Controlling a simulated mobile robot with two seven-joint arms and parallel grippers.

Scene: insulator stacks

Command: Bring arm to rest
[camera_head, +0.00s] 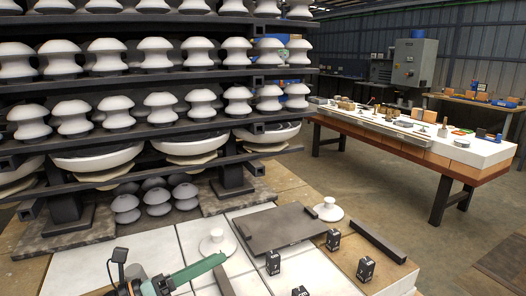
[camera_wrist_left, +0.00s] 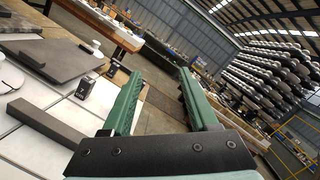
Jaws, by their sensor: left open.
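My left gripper (camera_head: 190,272) is low in the head view, its green finger slanting up to the right over the front of the white-tiled table. The left wrist view shows both green fingers (camera_wrist_left: 160,80) spread apart with nothing between them. Beyond them that view shows floor and, farther off, a long bench and racks, tilted. The fingers appear raised above the table, but the exact height is hard to judge. My right gripper is in neither view.
A dark plate (camera_head: 282,228) lies on the table between two white knobbed discs (camera_head: 217,243) (camera_head: 328,209). Several black numbered blocks (camera_head: 273,262) and a dark bar (camera_head: 377,241) lie nearby. A rack of white insulators (camera_head: 160,107) stands behind. A long bench (camera_head: 410,141) stands at right.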

